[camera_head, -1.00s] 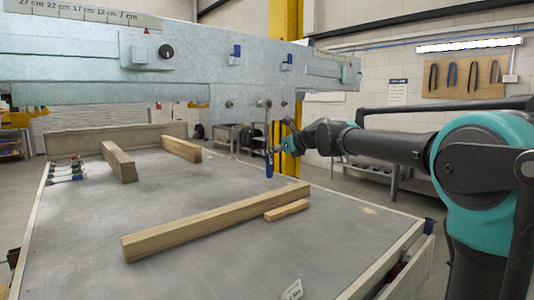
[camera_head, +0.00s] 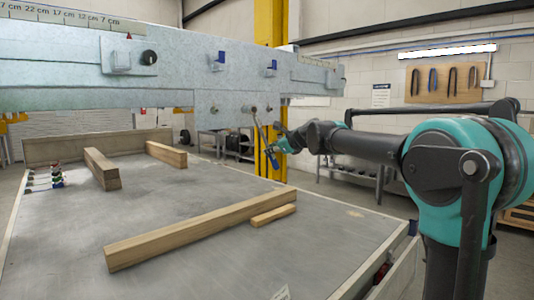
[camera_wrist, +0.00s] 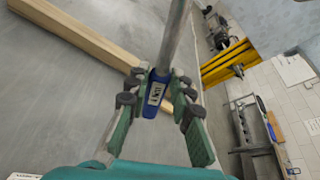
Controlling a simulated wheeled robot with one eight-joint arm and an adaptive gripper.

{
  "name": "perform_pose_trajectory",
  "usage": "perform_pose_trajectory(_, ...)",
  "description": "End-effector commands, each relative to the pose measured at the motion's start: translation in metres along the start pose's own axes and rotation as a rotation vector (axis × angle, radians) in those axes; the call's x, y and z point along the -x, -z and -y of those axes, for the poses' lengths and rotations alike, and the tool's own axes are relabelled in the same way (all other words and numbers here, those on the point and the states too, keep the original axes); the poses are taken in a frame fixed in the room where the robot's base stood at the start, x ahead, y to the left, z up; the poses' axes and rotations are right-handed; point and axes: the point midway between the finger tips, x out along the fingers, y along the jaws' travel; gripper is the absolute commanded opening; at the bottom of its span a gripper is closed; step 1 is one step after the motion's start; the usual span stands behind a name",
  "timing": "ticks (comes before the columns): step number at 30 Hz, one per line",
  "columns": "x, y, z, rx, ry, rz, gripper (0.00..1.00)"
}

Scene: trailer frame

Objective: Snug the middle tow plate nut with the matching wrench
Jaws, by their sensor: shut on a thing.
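A long steel wrench (camera_head: 262,131) with a blue grip has its upper end at the middle nut (camera_head: 253,109) on the tow plate (camera_head: 235,101). It slants down to the right from there. Whether its head fully encloses the nut is too small to tell. My gripper (camera_head: 277,150) is shut on the wrench's blue grip. In the wrist view, the fingers (camera_wrist: 157,88) close around the blue grip (camera_wrist: 155,92), which bears a label. The bare shaft (camera_wrist: 174,40) runs up out of that picture. Another nut (camera_head: 214,110) shows to the left and one (camera_head: 268,108) to the right.
Several coloured-handled tools (camera_head: 44,178) lie at the bench's left edge. Wooden beams (camera_head: 200,228) and a short wood block (camera_head: 273,215) lie on the grey bench (camera_head: 165,207) below. A yellow post (camera_head: 270,30) stands behind. The bench's middle is otherwise clear.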

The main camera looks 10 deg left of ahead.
Motion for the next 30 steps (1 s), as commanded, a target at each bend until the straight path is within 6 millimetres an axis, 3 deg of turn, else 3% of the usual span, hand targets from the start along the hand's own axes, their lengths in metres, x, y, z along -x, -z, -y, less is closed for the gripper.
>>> perform_pose_trajectory(11,0.0,0.0,0.003,0.019,0.007,0.0,0.0)
perform_pose_trajectory(21,0.0,-0.002,-0.019,-0.101,-0.04,0.002,0.0)
perform_pose_trajectory(30,0.0,-0.002,-0.024,-0.125,-0.051,0.003,0.0)
